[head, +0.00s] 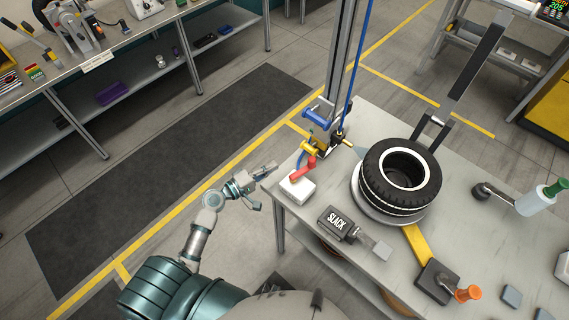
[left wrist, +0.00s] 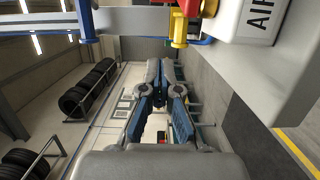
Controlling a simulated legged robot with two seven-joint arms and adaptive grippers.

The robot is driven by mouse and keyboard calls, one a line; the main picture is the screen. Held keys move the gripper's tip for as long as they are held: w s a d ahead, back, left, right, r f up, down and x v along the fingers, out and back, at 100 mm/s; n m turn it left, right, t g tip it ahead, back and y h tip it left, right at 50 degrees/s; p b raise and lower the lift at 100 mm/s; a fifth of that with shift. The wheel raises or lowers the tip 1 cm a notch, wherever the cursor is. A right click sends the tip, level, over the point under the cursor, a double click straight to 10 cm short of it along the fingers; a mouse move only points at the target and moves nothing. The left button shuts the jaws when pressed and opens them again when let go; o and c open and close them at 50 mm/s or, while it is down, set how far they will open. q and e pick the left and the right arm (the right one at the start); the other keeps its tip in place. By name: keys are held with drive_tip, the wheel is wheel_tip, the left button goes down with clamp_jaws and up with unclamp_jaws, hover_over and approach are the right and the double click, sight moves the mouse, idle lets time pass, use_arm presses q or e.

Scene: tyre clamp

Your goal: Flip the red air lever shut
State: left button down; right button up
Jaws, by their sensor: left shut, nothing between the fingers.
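The red air lever (head: 303,169) rises at a tilt from a white box (head: 298,189) at the near left corner of the workbench. In the left wrist view the white box (left wrist: 240,25) carries the letters AIR, and a bit of the red lever (left wrist: 190,8) shows at the top edge, partly cut off. My left gripper (head: 270,168) is to the left of the box and lever, just off the bench edge and apart from both. Its fingers (left wrist: 161,68) are shut with nothing between them. My right gripper is in neither view.
A tyre (head: 400,181) lies on a turntable on the bench (head: 350,275). A SLACK block (head: 337,224) is right of the white box. A metal column (head: 340,60) with a blue hose and yellow fittings (head: 311,148) stands behind the lever. Open floor lies left.

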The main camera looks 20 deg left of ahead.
sight(303, 170)
use_arm(q)
drive_tip(key=x, duration=0.2)
drive_tip(key=p+x, duration=0.1)
drive_tip(key=x, duration=0.2)
drive_tip(key=p+x, duration=0.1)
drive_tip(key=x, duration=0.2)
drive_tip(key=shift+w+a, duration=0.3)
drive_tip(key=shift+a, duration=0.1)
drive_tip(key=d, duration=0.2)
drive_tip(key=s+d+p, duration=0.1)
drive_tip(key=d, duration=0.1)
drive_tip(key=shift+d+f, duration=0.1)
drive_tip(key=shift+d, duration=0.3)
drive_tip(key=shift+a, duration=0.2)
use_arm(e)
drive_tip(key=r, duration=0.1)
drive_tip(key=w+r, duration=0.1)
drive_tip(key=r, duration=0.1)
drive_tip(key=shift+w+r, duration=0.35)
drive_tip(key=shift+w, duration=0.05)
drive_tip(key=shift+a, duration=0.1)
